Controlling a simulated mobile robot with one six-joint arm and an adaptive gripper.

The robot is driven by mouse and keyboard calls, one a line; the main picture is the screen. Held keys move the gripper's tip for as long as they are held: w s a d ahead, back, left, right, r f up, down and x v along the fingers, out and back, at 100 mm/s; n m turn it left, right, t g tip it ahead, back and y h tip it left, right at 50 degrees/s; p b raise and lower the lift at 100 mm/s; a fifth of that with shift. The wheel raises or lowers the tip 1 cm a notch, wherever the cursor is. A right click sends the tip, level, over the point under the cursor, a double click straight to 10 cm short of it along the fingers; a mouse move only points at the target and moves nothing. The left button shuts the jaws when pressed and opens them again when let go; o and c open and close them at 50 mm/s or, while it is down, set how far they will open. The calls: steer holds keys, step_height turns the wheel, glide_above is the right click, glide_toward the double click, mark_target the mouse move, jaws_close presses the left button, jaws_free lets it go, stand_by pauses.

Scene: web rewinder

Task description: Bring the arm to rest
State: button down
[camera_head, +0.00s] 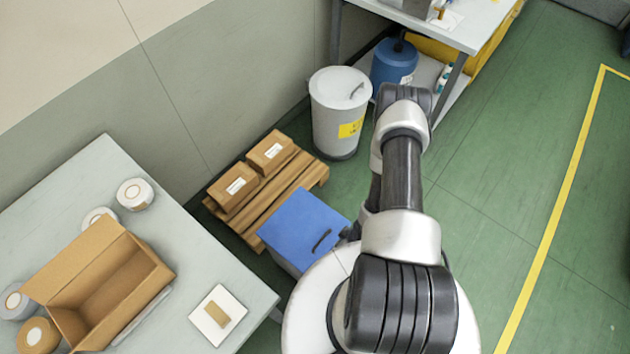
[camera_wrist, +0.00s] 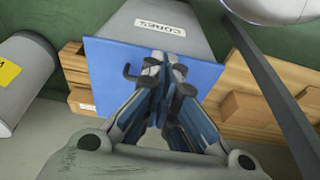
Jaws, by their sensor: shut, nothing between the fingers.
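My gripper (camera_wrist: 164,72) shows in the wrist view with its fingers together and nothing between them. Behind it is a blue lid (camera_wrist: 205,85) on a grey bin with a label reading "CORES". I cannot tell the gap between fingers and lid. In the head view my arm (camera_head: 402,170) reaches away from my base, its far end near the bins at the back. The gripper itself is hidden in the head view. The blue-lidded bin (camera_head: 300,225) shows there just left of my arm.
A table (camera_head: 190,250) at left holds an open cardboard box (camera_head: 105,285) and several rolls. A pallet (camera_head: 290,185) bears two cartons. A grey bin (camera_head: 337,115) and a blue container (camera_head: 393,62) stand by a workbench (camera_head: 475,25). Green floor (camera_head: 490,190) at right is clear.

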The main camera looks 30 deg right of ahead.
steer(key=w+d+r+h, duration=0.1)
steer(key=w+d+r, duration=0.2)
steer(key=w+r, duration=0.4)
steer(key=w+d+r, duration=0.3)
steer(key=w+r, duration=0.2)
steer(key=r, duration=0.4)
steer(key=w+a+r+m+h, duration=0.1)
steer(key=w+r, duration=0.1)
steer(key=r, duration=0.7)
steer(key=w+a+r+m, duration=0.1)
steer(key=w+a+r, duration=0.1)
steer(key=r, duration=0.7)
steer(key=s+a+r+m+t, duration=0.1)
steer(key=s+a+r, duration=0.25)
steer(key=r, duration=0.55)
steer(key=s+a+r, duration=0.2)
steer(key=a+r, duration=0.2)
steer(key=r, duration=0.4)
steer(key=s+a+r, duration=0.3)
steer(key=s+r, duration=0.1)
steer(key=s, duration=0.2)
steer(key=s+a+r+m+t+y, duration=0.1)
steer(key=s+a+r, duration=0.3)
steer(key=s, duration=0.2)
steer(key=shift+s+r, duration=0.15)
steer(key=shift+r, duration=0.05)
